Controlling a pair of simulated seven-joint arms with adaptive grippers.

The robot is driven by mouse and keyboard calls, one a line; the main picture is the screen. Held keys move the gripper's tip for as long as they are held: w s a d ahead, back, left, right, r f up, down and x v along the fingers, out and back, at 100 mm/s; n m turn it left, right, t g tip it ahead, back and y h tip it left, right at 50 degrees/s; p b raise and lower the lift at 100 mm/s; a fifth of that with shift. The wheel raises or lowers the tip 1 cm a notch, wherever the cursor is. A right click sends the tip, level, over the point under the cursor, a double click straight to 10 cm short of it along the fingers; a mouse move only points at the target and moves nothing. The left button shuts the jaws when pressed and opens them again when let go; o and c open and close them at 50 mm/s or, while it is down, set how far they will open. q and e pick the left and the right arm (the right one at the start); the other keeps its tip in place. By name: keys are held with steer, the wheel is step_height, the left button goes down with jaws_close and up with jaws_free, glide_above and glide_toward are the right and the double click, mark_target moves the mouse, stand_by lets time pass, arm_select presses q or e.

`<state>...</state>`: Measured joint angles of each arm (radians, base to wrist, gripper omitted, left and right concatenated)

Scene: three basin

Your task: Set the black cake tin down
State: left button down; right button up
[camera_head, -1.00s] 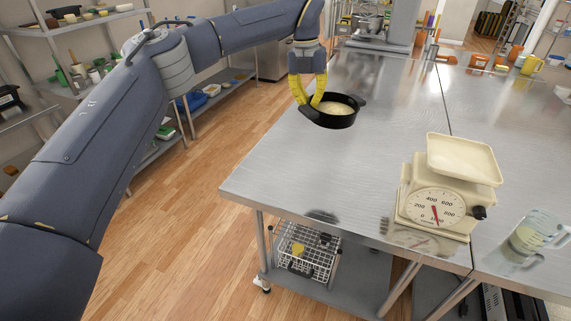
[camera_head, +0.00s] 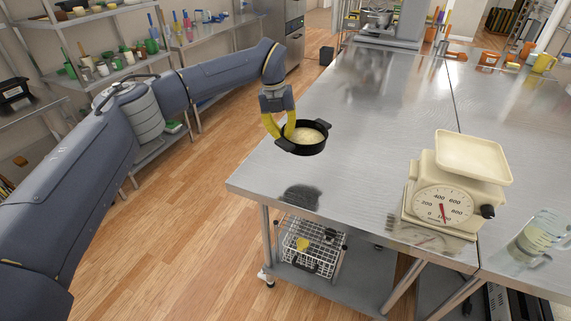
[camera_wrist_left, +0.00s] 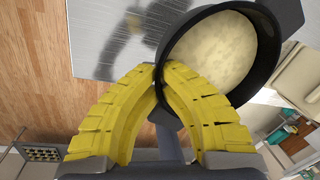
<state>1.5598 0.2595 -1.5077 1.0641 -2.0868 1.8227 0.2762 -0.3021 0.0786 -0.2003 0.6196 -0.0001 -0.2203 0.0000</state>
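The black cake tin (camera_head: 318,146) is a round, dark pan with side handles and pale, creamy contents. In the head view it is over the left part of the steel table (camera_head: 350,170), near its left edge. Its dark reflection lies well below it, so it appears held above the tabletop. My left gripper (camera_head: 286,136) has yellow fingers closed on the tin's left wall. In the left wrist view the fingertips (camera_wrist_left: 157,72) pinch the wall of the tin (camera_wrist_left: 268,45), which looks about level. My right gripper is not in view.
A cream kitchen scale (camera_head: 440,200) stands on the table to the right, with a glass jug (camera_head: 540,235) beyond it. A wire basket (camera_head: 310,248) sits on the lower shelf. The tabletop between tin and scale is clear.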

mark_target(284, 172)
arm_select(q)
step_height(284, 172, down, 12)
steer(key=shift+f, duration=0.1)
steer(key=c, duration=1.6)
jaws_free()
step_height(284, 172, up, 12)
steer(key=a, duration=0.1)
steer(key=shift+a, duration=0.4)
steer(key=shift+f, duration=0.1)
